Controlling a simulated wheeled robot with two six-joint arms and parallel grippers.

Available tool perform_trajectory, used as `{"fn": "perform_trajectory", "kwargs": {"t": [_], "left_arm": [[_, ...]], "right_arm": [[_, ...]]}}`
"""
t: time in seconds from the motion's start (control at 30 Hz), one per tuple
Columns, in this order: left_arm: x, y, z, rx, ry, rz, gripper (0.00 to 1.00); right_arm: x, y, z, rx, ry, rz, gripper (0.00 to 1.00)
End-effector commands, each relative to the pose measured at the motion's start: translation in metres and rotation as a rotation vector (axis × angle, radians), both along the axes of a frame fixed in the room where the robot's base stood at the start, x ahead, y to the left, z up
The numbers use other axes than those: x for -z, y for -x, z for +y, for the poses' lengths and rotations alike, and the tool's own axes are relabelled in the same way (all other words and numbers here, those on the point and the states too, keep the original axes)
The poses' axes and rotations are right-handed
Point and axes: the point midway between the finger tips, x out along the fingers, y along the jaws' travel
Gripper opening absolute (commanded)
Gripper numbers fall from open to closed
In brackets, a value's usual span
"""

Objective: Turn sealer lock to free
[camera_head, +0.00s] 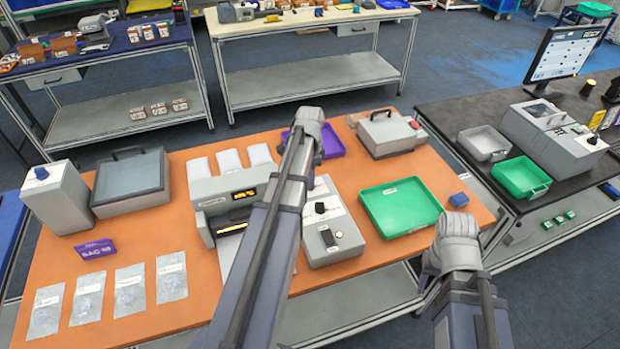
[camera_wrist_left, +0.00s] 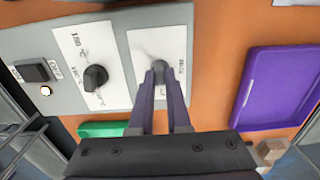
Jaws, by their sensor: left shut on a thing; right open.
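The sealer's grey control box (camera_head: 345,243) stands on the orange bench, right of the printer-like sealer body (camera_head: 220,193). It also shows in the left wrist view (camera_wrist_left: 50,45). There, a white label panel (camera_wrist_left: 138,42) carries the lock knob (camera_wrist_left: 155,46), mostly hidden by my fingers. My left gripper (camera_wrist_left: 160,72) is shut on this knob; the head view shows only its back, near the box's far end (camera_head: 308,123). The knob's exact angle is hard to tell. My right gripper (camera_head: 458,230) is open, over the bench's right edge, and seems empty.
A black dial (camera_wrist_left: 96,77) and a black switch (camera_wrist_left: 35,72) sit on the same box. A purple tray (camera_head: 328,143) lies beyond it and a green tray (camera_head: 400,207) to its right. A grey handled device (camera_head: 388,137) stands behind the green tray. Small pouches (camera_head: 130,290) lie front left.

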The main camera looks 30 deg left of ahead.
Motion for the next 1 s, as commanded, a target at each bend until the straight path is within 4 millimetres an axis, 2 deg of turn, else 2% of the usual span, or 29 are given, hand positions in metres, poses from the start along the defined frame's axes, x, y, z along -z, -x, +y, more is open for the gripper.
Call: {"fn": "perform_trajectory", "kwargs": {"t": [0.57, 0.77, 1.0], "left_arm": [[0.0000, 0.0001, -0.0001, -0.037, 0.000, 0.000, 0.00], [0.0001, 0.0001, -0.0001, -0.153, 0.000, 0.000, 0.00], [0.0001, 0.0001, -0.0001, -0.371, 0.000, 0.000, 0.00]], "right_arm": [[0.0000, 0.0000, 0.0000, 0.000, 0.000, 0.000, 0.50], [0.0001, 0.0000, 0.0000, 0.000, 0.000, 0.000, 0.50], [0.0001, 0.0000, 0.0000, 0.000, 0.000, 0.000, 0.50]]}}
